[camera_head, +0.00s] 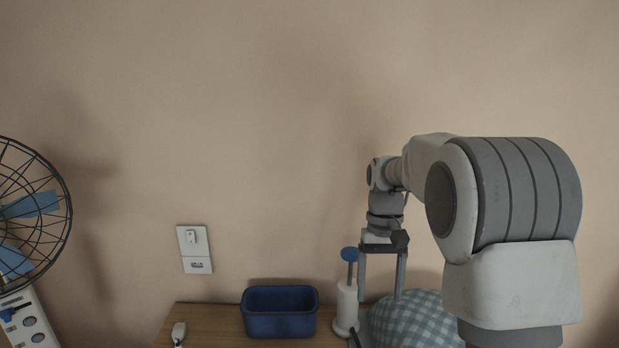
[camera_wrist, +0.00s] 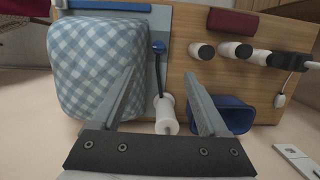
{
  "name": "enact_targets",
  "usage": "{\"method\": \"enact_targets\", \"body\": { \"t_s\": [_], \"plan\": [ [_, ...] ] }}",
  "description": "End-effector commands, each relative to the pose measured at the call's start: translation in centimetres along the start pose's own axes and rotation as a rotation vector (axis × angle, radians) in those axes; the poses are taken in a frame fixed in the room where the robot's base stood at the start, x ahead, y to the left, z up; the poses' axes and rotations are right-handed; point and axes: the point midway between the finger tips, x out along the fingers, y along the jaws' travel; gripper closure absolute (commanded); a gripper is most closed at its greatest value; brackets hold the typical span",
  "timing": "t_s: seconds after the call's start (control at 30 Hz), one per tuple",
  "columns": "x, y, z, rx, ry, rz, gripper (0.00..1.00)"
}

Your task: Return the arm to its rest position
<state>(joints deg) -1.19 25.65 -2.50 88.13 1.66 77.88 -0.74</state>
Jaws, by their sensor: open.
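My gripper (camera_head: 381,280) hangs pointing down near the wall, above the back of the wooden surface. Its two fingers are apart with nothing between them that I can see held. In the wrist view my gripper (camera_wrist: 165,92) is also open. A blue-and-white checked cloth bundle (camera_head: 418,318) lies below and right of it in the head view. The bundle fills the left of the wrist view (camera_wrist: 95,65). My arm reaches in from the right of the head view and hides part of the wall and bundle.
A blue bin (camera_head: 280,325) and a white cylinder with a blue knob (camera_head: 346,305) stand on the wooden surface (camera_head: 205,318). A fan (camera_head: 30,215) is at far left. The upper wall area is clear.

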Motion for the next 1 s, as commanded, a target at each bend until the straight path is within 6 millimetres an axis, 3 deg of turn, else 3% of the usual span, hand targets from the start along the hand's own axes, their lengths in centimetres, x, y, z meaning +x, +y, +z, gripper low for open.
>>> {"method": "enact_targets", "body": {
  "t_s": [0.2,0.5,0.77,1.0],
  "plan": [
    [-3.3,0.0,4.4,-0.002,0.117,-0.004,0.22],
    [-5.8,0.0,10.4,-0.006,0.271,-0.007,0.22],
    [-6.3,0.0,15.7,-0.010,0.403,-0.005,0.22],
    [-5.5,0.0,20.1,-0.014,0.525,-0.001,0.22]
  ]
}}
